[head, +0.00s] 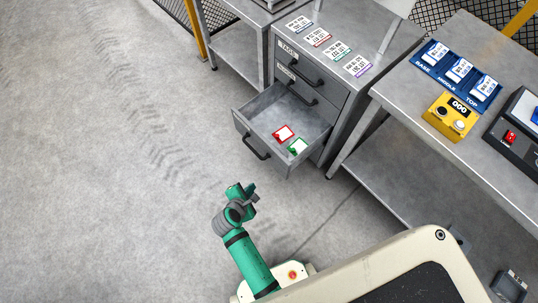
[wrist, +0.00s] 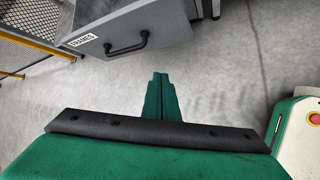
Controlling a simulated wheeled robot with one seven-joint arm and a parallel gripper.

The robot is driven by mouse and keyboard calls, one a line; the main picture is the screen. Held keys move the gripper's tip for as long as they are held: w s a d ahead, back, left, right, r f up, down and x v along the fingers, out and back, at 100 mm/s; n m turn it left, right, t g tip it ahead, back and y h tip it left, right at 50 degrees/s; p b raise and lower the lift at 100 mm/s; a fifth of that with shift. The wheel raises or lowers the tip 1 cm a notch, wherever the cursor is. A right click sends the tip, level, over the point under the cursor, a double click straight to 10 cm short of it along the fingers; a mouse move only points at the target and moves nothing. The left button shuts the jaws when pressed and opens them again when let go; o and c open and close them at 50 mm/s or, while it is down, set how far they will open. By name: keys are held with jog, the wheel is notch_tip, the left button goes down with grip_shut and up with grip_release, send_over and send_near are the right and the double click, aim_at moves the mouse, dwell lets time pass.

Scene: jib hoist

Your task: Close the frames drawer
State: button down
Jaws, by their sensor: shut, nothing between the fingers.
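The frames drawer (head: 275,140) is the bottom drawer of the grey cabinet (head: 345,95) and stands pulled out. Inside it lie a red-framed card (head: 284,133) and a green-framed card (head: 298,146). Its front carries a black bar handle (head: 256,148). In the wrist view the drawer front (wrist: 155,30) shows at the top, with a FRAMES label (wrist: 84,40) and the handle (wrist: 127,47). My gripper (wrist: 160,78) is shut and empty, pointing toward the floor below and right of the handle, apart from it. In the head view my green arm (head: 240,245) stands in front of the drawer.
Two upper drawers (head: 300,75) of the cabinet are shut. Several labelled cards (head: 325,45) lie on its top. A workbench (head: 430,100) with blue trays (head: 458,70) and a yellow counter box (head: 450,115) stands to the right. The floor (head: 110,150) left of the drawer is clear.

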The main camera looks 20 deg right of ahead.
jog(key=w+d+r+n+g+h, duration=0.25)
jog(key=w+r+n, duration=0.2)
jog(key=w, duration=0.35)
send_near(274, 153)
notch_tip(274, 153, down, 4)
jog(key=w+d, duration=0.1)
jog(key=d, duration=0.1)
jog(key=shift+w+d+r+m+g+h, duration=0.15)
jog(key=shift+w+d+m+g+h, duration=0.25)
jog(key=shift+d, duration=0.25)
